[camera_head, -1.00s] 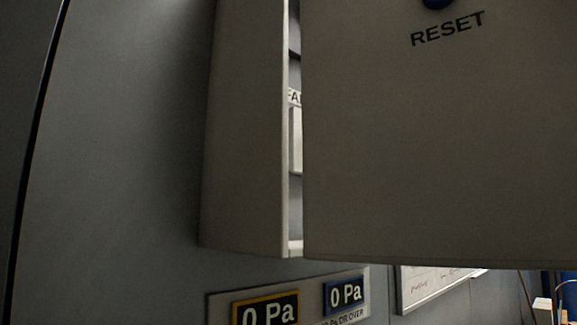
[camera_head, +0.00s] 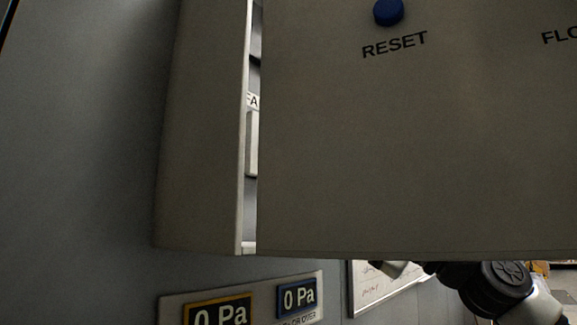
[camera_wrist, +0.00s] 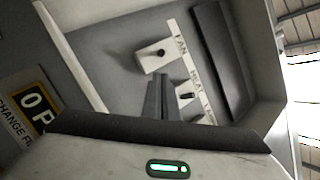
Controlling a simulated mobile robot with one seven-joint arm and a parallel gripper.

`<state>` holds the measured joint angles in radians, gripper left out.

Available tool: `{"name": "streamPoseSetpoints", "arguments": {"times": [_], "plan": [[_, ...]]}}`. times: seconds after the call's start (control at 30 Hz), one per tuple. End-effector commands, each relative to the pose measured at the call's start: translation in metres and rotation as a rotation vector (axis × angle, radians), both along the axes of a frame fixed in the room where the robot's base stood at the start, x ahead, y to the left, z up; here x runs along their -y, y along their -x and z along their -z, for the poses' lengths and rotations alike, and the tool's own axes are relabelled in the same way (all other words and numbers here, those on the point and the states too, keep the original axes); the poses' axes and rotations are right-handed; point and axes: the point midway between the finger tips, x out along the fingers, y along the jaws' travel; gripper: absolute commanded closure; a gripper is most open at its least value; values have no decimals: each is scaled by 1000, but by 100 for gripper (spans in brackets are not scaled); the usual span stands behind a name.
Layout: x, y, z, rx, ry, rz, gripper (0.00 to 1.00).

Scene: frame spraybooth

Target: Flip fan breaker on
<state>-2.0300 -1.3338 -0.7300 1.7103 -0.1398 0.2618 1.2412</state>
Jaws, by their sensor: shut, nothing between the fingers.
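In the wrist view the fan breaker (camera_wrist: 153,58) is a pale block with a small dark toggle, mounted inside a grey cabinet near the label strip (camera_wrist: 184,50) that reads FAN, HEAT. Which way its toggle is set is too small to tell. My gripper (camera_wrist: 157,80) is shut and empty, its dark fingertips just below the fan breaker in the picture. Whether they touch it I cannot tell. In the head view, part of the fan breaker's pale block (camera_head: 252,143) shows through the narrow gap beside the door, under a cut-off label. The gripper itself is hidden there.
The ajar cabinet door (camera_head: 400,170) with a blue RESET button (camera_head: 388,11) fills much of the head view. The heat breaker (camera_wrist: 186,95) sits close beside my fingers. A dark panel (camera_wrist: 218,55) lies beyond the label. Pressure displays (camera_head: 297,297) are below the cabinet.

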Motion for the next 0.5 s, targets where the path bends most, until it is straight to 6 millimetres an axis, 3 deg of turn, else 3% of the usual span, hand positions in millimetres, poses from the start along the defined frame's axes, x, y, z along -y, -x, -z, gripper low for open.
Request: {"name": "streamPoseSetpoints", "arguments": {"times": [0.17, 0.5], "plan": [[-9, -3, -6, 1, 2, -1, 100], [-55, -23, -39, 0, 1, -1, 100]]}}
